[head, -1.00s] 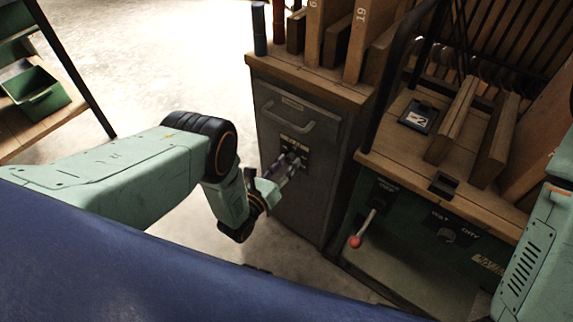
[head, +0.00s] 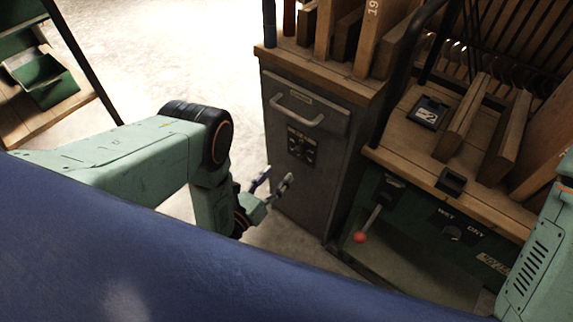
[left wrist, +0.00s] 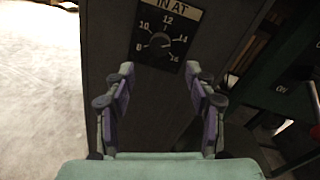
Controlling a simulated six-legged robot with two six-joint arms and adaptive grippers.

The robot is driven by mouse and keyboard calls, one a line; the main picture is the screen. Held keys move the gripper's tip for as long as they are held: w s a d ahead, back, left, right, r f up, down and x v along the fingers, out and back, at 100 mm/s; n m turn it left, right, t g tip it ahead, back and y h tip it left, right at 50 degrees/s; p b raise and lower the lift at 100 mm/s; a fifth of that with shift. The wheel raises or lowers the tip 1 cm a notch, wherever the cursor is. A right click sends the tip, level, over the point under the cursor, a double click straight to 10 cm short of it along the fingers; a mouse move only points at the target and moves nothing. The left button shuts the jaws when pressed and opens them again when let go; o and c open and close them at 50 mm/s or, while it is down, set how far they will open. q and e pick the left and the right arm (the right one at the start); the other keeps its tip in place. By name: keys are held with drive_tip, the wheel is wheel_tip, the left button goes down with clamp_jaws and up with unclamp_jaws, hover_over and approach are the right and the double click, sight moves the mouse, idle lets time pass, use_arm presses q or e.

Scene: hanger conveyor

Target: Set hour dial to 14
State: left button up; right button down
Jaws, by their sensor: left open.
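The hour dial (head: 301,147) is a black plate with a knob on the front of a grey metal cabinet (head: 290,195). In the left wrist view, the dial plate (left wrist: 168,28) reads "IN AT" with 8, 10, 12, 14 and 16 around a dark round knob (left wrist: 159,42). The knob's pointer is too dim to read surely. My left gripper (head: 275,182) is open and empty, below and left of the dial in the head view. In the left wrist view its fingers (left wrist: 160,72) are spread below the knob, apart from it. My right gripper is not in view.
A handle (head: 298,114) sits above the dial on the cabinet. Wooden boards stand above. The floor left of the cabinet is clear.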

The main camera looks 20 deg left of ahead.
use_arm(q)
drive_tip(key=v, duration=0.3)
drive_tip(key=shift+s+a, duration=0.1)
drive_tip(key=shift+s, duration=0.2)
idle(0.3)
